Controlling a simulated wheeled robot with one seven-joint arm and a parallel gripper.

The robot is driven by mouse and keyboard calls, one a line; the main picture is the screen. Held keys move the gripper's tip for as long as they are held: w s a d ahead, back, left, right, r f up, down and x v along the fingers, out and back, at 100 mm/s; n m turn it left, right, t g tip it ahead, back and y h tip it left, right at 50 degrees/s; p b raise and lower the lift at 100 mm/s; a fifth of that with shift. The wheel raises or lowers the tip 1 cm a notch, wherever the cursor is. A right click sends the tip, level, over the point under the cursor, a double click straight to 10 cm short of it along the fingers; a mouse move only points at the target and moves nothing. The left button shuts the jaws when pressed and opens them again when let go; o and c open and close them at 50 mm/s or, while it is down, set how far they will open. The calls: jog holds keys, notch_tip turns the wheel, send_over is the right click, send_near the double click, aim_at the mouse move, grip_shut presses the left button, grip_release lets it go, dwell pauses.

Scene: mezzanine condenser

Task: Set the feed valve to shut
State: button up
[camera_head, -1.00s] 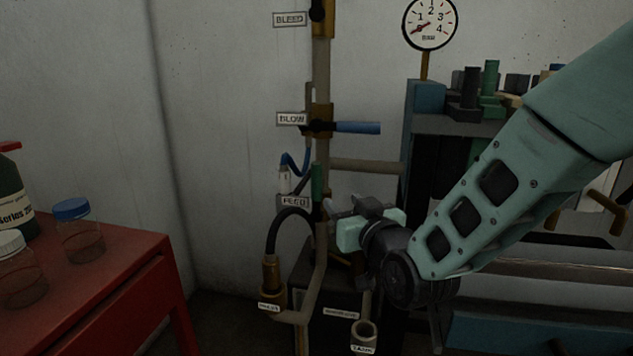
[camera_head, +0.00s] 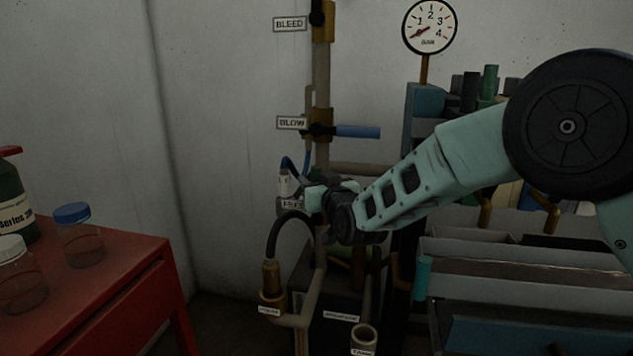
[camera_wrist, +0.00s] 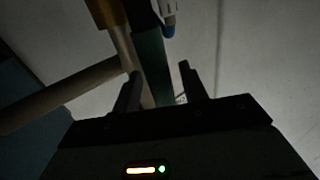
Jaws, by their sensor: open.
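The FEED label (camera_head: 291,204) is on the vertical pipe below the blow valve, partly covered by my gripper. The feed valve's green handle (camera_wrist: 152,62) shows in the wrist view, running along the pipe. It lies between the two fingers of my gripper (camera_wrist: 160,78), which are open and apart on either side of it. I cannot tell whether they touch it. In the head view my gripper (camera_head: 312,188) is in front of the feed valve and hides most of its handle and body.
Above, the blow valve has a blue lever (camera_head: 357,131) pointing right. The BLEED label (camera_head: 290,24) is higher up. A pressure gauge (camera_head: 429,27) stands to the right. A white connector with a blue tip (camera_wrist: 169,22) is close by. A red cabinet (camera_head: 125,270) with bottles stands left.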

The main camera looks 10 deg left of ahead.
grip_shut()
jog(key=d+m+b, duration=0.1)
jog(key=b, duration=0.2)
jog(key=shift+f, duration=0.35)
jog(key=d+f+m+t+h+b, duration=0.4)
jog(key=m+b, duration=0.8)
jog(key=b, duration=0.3)
jog(key=d+f+m+t+h+b, duration=0.5)
jog(key=m+b, duration=0.7)
jog(key=b, duration=0.3)
jog(key=shift+f+t+h, duration=0.3)
jog(key=shift+t+h, duration=0.1)
jog(key=shift+h, duration=0.1)
jog(key=shift+d, duration=0.1)
